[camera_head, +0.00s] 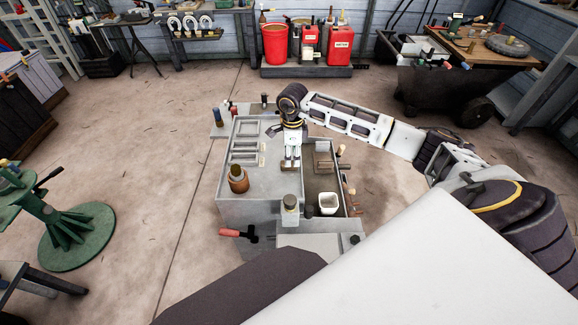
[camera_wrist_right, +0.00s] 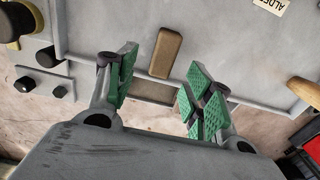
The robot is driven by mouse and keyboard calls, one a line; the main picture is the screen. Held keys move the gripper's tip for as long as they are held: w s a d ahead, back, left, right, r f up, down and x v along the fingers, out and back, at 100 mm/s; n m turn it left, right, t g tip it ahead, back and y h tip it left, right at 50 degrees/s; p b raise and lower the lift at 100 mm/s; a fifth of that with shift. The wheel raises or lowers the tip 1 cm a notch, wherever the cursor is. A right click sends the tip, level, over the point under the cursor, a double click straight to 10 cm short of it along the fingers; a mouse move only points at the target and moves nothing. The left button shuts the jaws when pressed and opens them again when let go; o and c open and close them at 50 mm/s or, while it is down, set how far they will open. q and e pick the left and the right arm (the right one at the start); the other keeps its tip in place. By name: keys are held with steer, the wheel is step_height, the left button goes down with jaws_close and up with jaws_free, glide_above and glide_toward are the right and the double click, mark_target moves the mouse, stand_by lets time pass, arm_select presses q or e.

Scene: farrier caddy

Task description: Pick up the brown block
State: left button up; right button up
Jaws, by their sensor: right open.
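The brown block (camera_wrist_right: 166,52) is a small oblong with rounded ends. It lies on the grey top of the caddy (camera_head: 268,190), near its edge. In the head view my right gripper (camera_head: 290,166) hangs above the caddy top and largely hides the spot beneath it. In the wrist view the right gripper (camera_wrist_right: 163,86) is open, with green pads on both sides. The block shows beyond the gap between them, and nothing is held. I cannot tell the exact height above the block. My left gripper is not in view.
A brown jar (camera_head: 238,180) and a grey bottle (camera_head: 290,210) stand on the caddy. A white cup (camera_head: 328,204) is in its right-hand tray. A red-handled tool (camera_head: 237,233) sticks out at the front left. A green stand (camera_head: 70,230) is at far left, with open floor between.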

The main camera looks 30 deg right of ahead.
mark_target(292, 163)
steer(key=shift+w+f, duration=0.2)
steer(key=shift+f, duration=2.4)
jaws_close()
